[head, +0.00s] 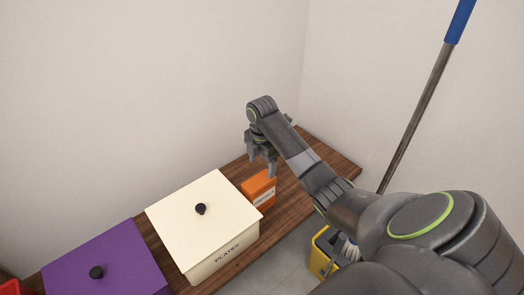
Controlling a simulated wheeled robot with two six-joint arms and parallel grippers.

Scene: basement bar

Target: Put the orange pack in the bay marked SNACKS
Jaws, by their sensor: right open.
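The orange pack (257,184) stands on the wooden counter, just right of the white lidded box. It has a pale label on its front that is too small to read surely. My right gripper (261,167) points down just above and behind the pack, with its fingers apart and nothing seen between them. I cannot tell whether a finger touches the pack. No marking SNACKS can be read in this view. My left gripper is not in view.
The white box (190,225), marked PLATES, and a purple box (105,262) have black-knobbed lids. A red thing (9,287) shows at the left edge.

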